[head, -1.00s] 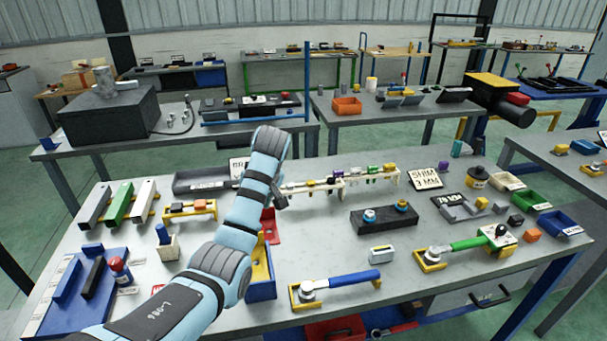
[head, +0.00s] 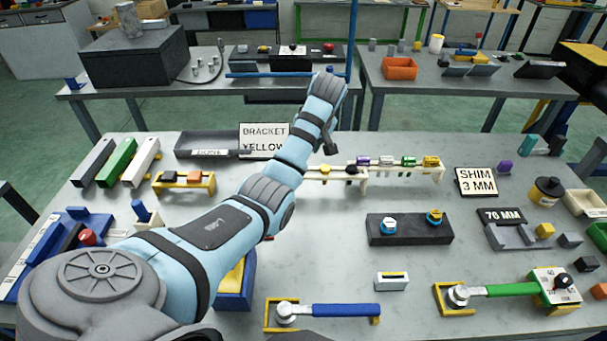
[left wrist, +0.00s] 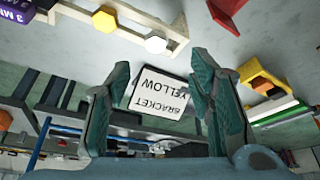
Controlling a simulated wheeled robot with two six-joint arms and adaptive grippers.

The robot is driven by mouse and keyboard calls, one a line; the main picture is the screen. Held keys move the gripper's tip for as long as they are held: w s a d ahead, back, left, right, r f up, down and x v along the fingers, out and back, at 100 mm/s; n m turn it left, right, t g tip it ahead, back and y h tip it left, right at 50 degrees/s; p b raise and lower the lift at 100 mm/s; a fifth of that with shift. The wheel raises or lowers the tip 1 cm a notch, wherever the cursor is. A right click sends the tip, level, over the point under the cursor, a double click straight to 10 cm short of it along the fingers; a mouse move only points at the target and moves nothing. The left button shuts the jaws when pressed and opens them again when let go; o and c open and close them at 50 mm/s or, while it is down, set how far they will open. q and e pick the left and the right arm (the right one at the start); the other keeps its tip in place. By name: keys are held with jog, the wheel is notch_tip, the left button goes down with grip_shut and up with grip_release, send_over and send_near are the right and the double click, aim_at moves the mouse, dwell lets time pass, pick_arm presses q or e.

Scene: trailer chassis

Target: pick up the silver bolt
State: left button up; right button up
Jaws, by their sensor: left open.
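The silver bolt (left wrist: 155,44) shows its pale hexagonal head at the end of a cream rack (left wrist: 130,10) in the left wrist view, beside a yellow bolt (left wrist: 104,20). In the head view my arm seems to hide the silver bolt; the rack (head: 400,176) extends right from behind the arm. My left gripper (head: 329,140) is above the table near the rack's left end. In the left wrist view the left gripper (left wrist: 160,66) has its fingers spread, with nothing between them. The silver bolt appears beyond the fingertips, not touched. My right gripper is in neither view.
A black block (head: 409,230) with two bolts lies in front of the rack. Blue-handled (head: 346,310) and green-handled (head: 512,289) tools lie at the front. The table between them is partly clear.

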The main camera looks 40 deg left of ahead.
pick_arm(q)
jog(key=x, duration=0.6)
jog(key=w+x, duration=0.1)
jog(key=x, duration=0.2)
jog(key=shift+w+d, duration=0.1)
jog(key=shift+d, duration=0.15)
jog(key=shift+s+a+r, duration=0.1)
jog(key=shift+s+r, duration=0.15)
jog(key=shift+s, duration=0.3)
jog(key=shift+c, duration=1.4)
jog(key=shift+r, duration=0.1)
jog(key=c, duration=0.3)
jog(key=shift+w, duration=0.1)
grip_shut()
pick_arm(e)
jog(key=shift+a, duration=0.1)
